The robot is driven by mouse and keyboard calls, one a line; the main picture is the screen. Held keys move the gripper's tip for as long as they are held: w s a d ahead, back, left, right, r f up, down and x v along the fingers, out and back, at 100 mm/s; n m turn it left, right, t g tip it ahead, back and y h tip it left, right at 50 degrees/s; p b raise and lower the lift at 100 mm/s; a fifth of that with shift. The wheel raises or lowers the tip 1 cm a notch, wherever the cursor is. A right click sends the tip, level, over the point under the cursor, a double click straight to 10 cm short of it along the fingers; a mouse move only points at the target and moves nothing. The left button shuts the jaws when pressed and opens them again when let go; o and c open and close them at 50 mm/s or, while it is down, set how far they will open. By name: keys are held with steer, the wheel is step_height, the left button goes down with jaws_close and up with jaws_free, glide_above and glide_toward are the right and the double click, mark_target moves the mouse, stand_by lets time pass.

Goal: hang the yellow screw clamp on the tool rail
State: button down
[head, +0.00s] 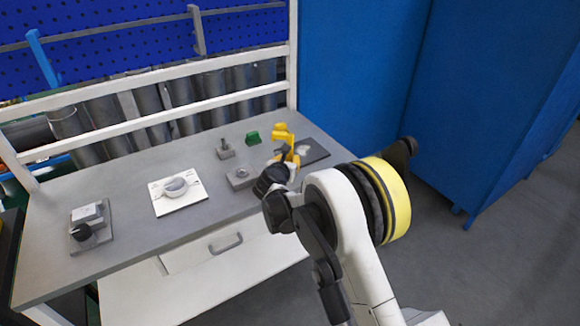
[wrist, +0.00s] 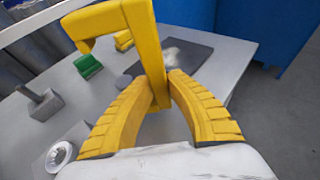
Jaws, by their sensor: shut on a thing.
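The yellow screw clamp (head: 282,137) stands up from my gripper (head: 283,164) above the right part of the workbench. In the wrist view, the clamp's upright bar (wrist: 146,40) is between the yellow fingers of my gripper (wrist: 163,88), which are shut on its lower part. Its upper arm reaches to the left with a short downturned end.
A blue tool (head: 41,58) and a grey one (head: 198,30) hang at the rail. On the grey bench (head: 125,250) are a green block (head: 252,138), a grey block with a post (head: 225,150), a white plate with a dial (head: 177,193) and a dark plate (head: 313,152). Blue cabinets stand right.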

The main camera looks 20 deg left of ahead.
step_height(320, 180, down, 2)
steer(key=shift+f, duration=0.1)
steer(key=shift+r, duration=0.2)
steer(key=shift+f, duration=0.1)
steer(key=c, duration=1.8)
jaws_free()
steer(key=shift+f+b, duration=0.2)
steer(key=shift+b, duration=0.15)
steer(key=o, duration=0.4)
steer(key=shift+r, duration=0.1)
steer(key=shift+c, duration=0.2)
